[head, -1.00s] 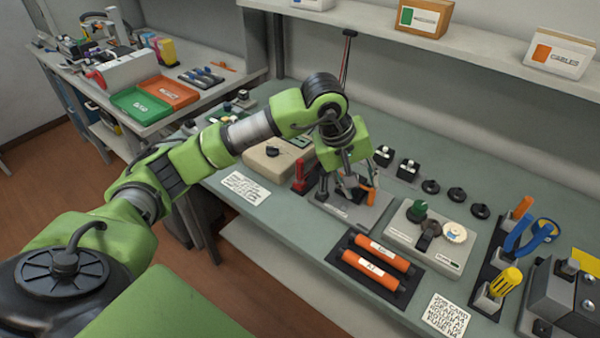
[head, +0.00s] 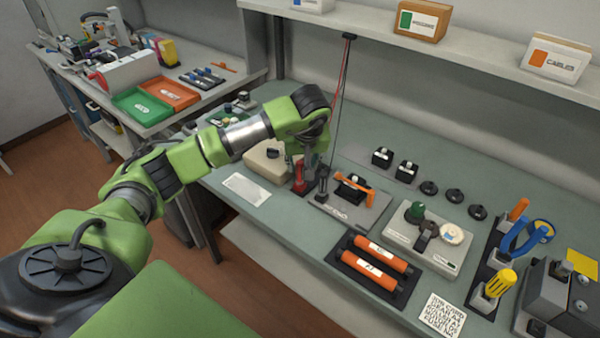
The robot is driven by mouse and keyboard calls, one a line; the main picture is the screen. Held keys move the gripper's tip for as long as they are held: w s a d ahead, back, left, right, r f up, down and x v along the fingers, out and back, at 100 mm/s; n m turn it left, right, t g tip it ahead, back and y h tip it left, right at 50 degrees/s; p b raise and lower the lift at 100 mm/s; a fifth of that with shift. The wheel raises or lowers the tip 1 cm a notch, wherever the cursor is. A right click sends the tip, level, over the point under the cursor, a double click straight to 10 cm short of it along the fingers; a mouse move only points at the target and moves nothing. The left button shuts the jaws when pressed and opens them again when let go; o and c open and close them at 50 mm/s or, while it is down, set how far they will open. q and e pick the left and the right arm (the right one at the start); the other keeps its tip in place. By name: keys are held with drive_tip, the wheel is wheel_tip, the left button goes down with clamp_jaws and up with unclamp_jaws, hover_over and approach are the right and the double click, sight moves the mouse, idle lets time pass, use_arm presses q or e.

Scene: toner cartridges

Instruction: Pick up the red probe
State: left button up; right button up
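The red probe (head: 299,174) stands upright at the left end of a grey fixture (head: 340,213) on the bench. A dark upright piece (head: 322,184), possibly a black probe, stands just right of it. My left gripper (head: 309,172) points down right beside the red probe, its dark fingers partly hidden by my own arm and blending with the dark piece. I cannot tell whether it touches the probe or how far its fingers are apart. My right gripper is out of view.
A red and a black cable hang from a mount (head: 348,37) under the shelf, behind my wrist. An orange-handled part (head: 354,191) lies on the fixture. A beige box (head: 268,160) stands left of the probe. Orange cartridges (head: 373,265) lie in front in a dark tray.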

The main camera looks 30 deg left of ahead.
sight(300, 165)
use_arm(q)
drive_tip(key=p+x, duration=0.1)
drive_tip(key=x, duration=0.2)
drive_tip(key=shift+a+f+p, duration=0.25)
drive_tip(key=shift+a+p, duration=0.1)
drive_tip(key=shift+a, duration=0.05)
drive_tip(key=shift+w+a+f, duration=0.15)
drive_tip(key=shift+w+f, duration=0.1)
drive_tip(key=shift+f, duration=0.25)
clamp_jaws()
drive_tip(key=shift+r, duration=0.15)
